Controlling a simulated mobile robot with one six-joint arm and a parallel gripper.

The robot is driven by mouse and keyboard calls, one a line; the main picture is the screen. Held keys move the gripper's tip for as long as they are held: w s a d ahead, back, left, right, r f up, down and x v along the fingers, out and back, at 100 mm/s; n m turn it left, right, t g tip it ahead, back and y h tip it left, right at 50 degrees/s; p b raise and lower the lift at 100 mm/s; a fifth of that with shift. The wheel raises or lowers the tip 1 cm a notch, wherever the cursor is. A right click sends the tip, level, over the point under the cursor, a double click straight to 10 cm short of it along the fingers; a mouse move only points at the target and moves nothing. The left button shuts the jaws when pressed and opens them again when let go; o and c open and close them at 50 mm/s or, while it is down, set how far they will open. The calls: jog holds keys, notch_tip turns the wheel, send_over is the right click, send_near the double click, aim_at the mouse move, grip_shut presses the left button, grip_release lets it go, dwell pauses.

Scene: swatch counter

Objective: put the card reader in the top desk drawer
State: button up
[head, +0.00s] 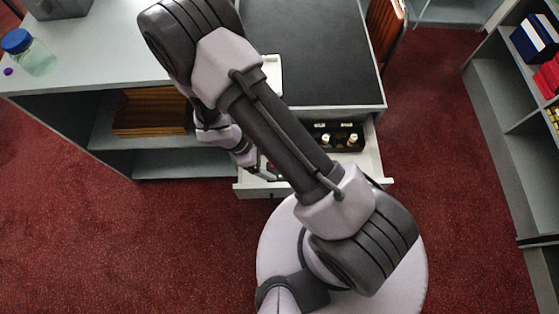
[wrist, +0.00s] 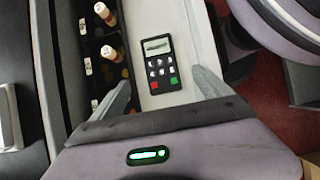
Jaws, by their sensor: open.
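The card reader (wrist: 160,69), black with a small grey screen and red and green keys, lies face up on the white floor of the open drawer (wrist: 188,40). It is beside a black divided tray in the wrist view. My gripper (wrist: 162,76) is open, with one finger on each side of the reader's lower part and gaps between. I cannot tell how far the fingertips are above it. In the head view the open drawer (head: 371,163) juts from under the dark desk top; my arm hides the card reader and most of my gripper there.
A counter (head: 110,65) with a jar (head: 32,55) stands at left, with open shelves below. A shelf unit (head: 490,95) stands at right.

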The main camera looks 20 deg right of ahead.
notch_tip(320, 180, up, 22)
jog(key=w+m+t+y, duration=0.2)
jog(key=w+m+y, duration=0.1)
jog(key=m, duration=0.5)
jog(key=s+r+m+t+y, duration=0.2)
jog(key=s+r+m, duration=0.3)
jog(key=r, duration=0.4)
jog(key=s+r+m+t+y, duration=0.2)
jog(key=s+r+m, duration=0.3)
jog(key=r, duration=0.5)
jog(key=shift+s+d+m+t+y, duration=0.35)
jog(key=shift+s+t, duration=0.2)
jog(key=shift+t, duration=0.25)
jog(key=shift+f, duration=0.15)
